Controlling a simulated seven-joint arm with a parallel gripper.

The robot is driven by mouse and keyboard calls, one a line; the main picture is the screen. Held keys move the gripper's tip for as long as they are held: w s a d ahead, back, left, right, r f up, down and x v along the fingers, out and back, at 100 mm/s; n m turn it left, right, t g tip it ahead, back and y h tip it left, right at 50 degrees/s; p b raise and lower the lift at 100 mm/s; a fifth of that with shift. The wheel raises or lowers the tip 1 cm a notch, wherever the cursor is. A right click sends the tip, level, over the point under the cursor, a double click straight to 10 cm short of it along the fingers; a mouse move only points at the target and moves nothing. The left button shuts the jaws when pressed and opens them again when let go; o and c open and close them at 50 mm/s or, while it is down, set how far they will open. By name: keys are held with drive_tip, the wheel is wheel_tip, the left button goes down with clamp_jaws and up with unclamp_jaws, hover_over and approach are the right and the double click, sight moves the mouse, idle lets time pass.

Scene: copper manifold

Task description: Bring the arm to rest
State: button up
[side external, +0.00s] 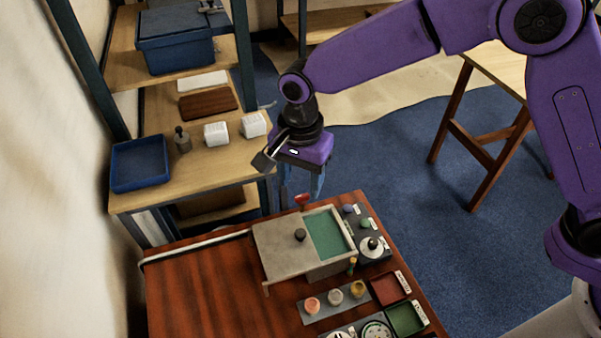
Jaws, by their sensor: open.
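My arm is purple and reaches in from the right. My gripper (302,187) points down above the back edge of the red-brown table (205,298), near the front of the shelf. Its fingers are apart, and I see nothing between them. A grey box (285,243) with a dark knob on its sliding lid stands on the table below and in front of my gripper. Part of its green inside (328,235) shows. A small red-topped thing (301,199) stands at the box's back edge, just below the fingers. Whether the fingers touch it, I cannot tell.
A shelf (190,184) at the left holds blue bins (140,163), white blocks and a brown board. Right of the box are a panel with coloured knobs (366,223), a red tray (390,289) and a green tray (406,319). A grey strip (334,302) holds three small round pieces.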

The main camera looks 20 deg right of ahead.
drive_tip(key=shift+r, duration=0.4)
drive_tip(key=s+d+r+n, duration=0.3)
drive_tip(key=s+d+n, duration=0.7)
drive_tip(key=d, duration=0.6)
drive_tip(key=s+d+r+n, duration=0.4)
drive_tip(key=s+d+n, duration=0.7)
drive_tip(key=s+d, duration=0.3)
drive_tip(key=d, duration=0.3)
drive_tip(key=shift+d+n, duration=0.25)
drive_tip(key=shift+n, duration=0.05)
idle(0.5)
